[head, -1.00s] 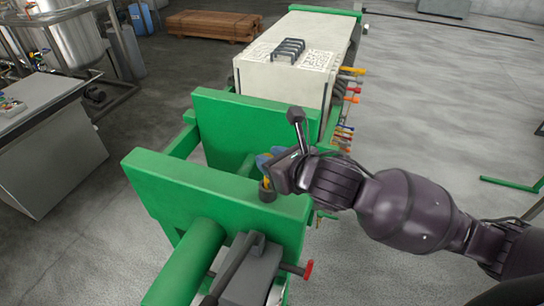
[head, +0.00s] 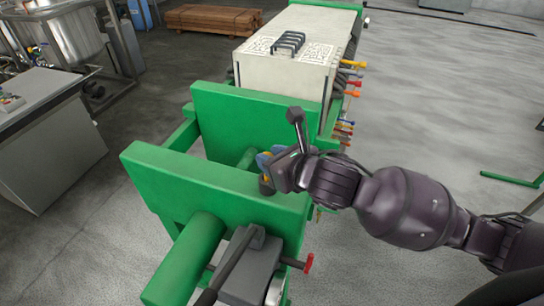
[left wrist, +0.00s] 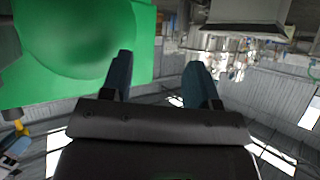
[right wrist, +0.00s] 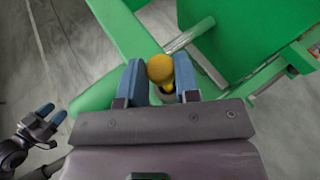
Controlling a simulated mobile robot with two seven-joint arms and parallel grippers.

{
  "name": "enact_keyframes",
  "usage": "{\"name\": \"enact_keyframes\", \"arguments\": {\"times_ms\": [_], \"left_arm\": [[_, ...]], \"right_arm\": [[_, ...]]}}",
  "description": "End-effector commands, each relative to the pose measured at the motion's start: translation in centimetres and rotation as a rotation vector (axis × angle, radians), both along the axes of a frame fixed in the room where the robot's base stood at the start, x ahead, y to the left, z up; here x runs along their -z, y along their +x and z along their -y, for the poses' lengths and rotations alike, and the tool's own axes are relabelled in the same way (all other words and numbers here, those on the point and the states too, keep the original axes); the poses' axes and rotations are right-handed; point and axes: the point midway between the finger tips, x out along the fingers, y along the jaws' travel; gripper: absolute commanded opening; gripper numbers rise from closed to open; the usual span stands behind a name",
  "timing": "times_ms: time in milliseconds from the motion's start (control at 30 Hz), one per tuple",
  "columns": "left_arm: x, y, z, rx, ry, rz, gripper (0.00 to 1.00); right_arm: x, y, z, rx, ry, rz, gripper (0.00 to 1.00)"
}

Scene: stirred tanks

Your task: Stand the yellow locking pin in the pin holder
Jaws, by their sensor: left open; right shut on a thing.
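The yellow locking pin (right wrist: 160,70) shows its round yellow head between the blue fingers of my right gripper (right wrist: 160,82), which is shut on it. In the head view my right gripper (head: 272,165) is low over the green frame's near plate, right at the dark, cup-like pin holder (head: 267,187).
The green frame (head: 150,170) has upright plates and a thick tube (head: 190,260). A pale plate stack (head: 300,55) with coloured hose ends stands behind. A dark lever (head: 235,262) and red knob (head: 309,263) are in front.

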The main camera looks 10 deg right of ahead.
Motion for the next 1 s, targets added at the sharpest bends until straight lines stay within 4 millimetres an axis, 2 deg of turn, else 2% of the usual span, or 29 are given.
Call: {"name": "enact_keyframes", "arguments": {"times_ms": [33, 200, 567, 1000], "left_arm": [[0.0, 0.0, 0.0, 0.0, 0.0, 0.0, 0.55], [0.0, 0.0, 0.0, 0.0, 0.0, 0.001, 0.55], [0.0, 0.0, 0.0, 0.0, 0.0, 0.001, 0.55], [-0.1, 0.0, 0.0, 0.0, 0.0, 0.001, 0.55]], "right_arm": [[0.0, 0.0, 0.0, 0.0, 0.0, 0.0, 0.33], [0.0, 0.0, 0.0, 0.0, 0.0, 0.0, 0.59], [-0.1, -0.3, 0.2, 0.0, 0.0, 0.0, 0.6], [-2.4, -5.3, 2.6, -0.001, -0.003, -0.001, 0.6]]}}
